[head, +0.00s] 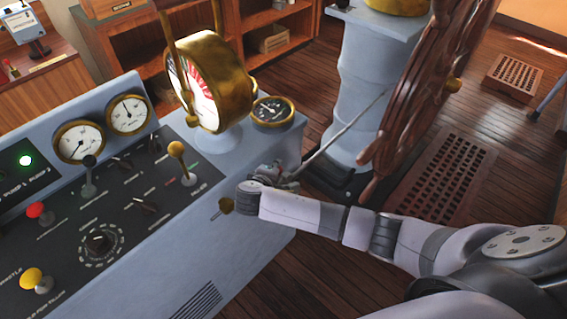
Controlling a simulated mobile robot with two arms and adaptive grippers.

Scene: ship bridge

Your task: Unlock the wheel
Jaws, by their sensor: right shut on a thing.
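The ship's wheel (412,95) is dark reddish wood with turned spokes and stands at the right of the pale blue-grey pedestal (358,85). A thin metal lever (343,132) slants in front of the pedestal, from near the wheel down to my right gripper. My right gripper (281,176) is shut at the lever's lower end, beside the console's right end. Its fingers are small and partly hidden by my own wrist, so the exact grip is hard to see. My left gripper is not in view.
The blue-grey console (215,255) fills the left, with a brass engine telegraph (198,85), gauges (104,130) and coloured levers. Floor gratings (450,172) lie right of the wheel. Wooden shelves (270,25) stand behind.

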